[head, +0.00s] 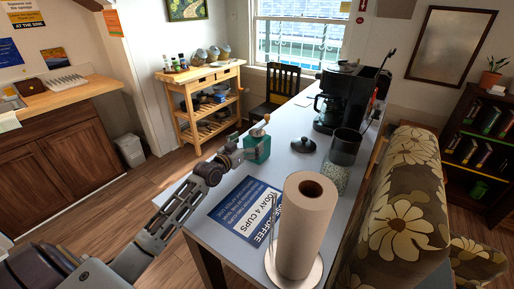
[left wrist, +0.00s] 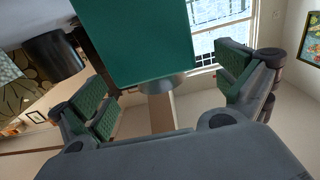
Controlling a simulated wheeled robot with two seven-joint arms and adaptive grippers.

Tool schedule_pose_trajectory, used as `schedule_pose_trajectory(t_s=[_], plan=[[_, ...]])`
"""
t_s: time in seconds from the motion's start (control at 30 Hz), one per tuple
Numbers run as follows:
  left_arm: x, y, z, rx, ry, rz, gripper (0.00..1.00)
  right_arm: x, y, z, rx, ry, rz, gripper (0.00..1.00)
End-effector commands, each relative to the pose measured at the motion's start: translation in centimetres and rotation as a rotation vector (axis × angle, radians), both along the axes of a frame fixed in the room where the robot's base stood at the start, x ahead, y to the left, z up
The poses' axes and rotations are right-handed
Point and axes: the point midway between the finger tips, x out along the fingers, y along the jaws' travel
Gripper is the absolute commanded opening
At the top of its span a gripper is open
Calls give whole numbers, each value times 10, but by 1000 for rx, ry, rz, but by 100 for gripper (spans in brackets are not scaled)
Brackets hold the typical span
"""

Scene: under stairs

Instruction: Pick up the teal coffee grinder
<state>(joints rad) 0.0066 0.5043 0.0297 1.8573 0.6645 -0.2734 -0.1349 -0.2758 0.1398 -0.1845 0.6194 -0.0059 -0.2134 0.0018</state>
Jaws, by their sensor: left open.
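The teal coffee grinder (head: 259,152) stands upright on the grey table (head: 214,233) near its left edge, with a crank and wooden knob on top. My left gripper (head: 243,151) is at its left side, the arm reaching in from the lower left. In the left wrist view the grinder's flat teal body (left wrist: 138,38) fills the top middle. The open left gripper (left wrist: 172,92) has one green-padded finger on each side, with gaps visible beside the body. I cannot tell whether either finger touches it. My right gripper is not in view.
A paper towel roll (head: 304,225) stands at the table's front. A blue and white sign (head: 243,211) lies left of it. A dark lid (head: 303,144), a glass jar (head: 336,178) and a black coffee maker (head: 333,103) are to the grinder's right. A flowered chair (head: 408,190) stands at right.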

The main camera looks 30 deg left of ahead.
Motion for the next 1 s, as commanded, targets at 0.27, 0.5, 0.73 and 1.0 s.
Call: schedule_pose_trajectory(t_s=[0.27, 0.5, 0.73, 1.0], plan=[[7, -2, -1, -2, 0, 0, 100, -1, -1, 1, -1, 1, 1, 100], [23, -7, -4, -2, -2, 0, 100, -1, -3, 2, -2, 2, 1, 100], [40, -11, -6, -1, 0, 0, 100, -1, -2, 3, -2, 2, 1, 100], [50, -13, -6, 0, 0, 0, 100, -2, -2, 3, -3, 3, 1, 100]])
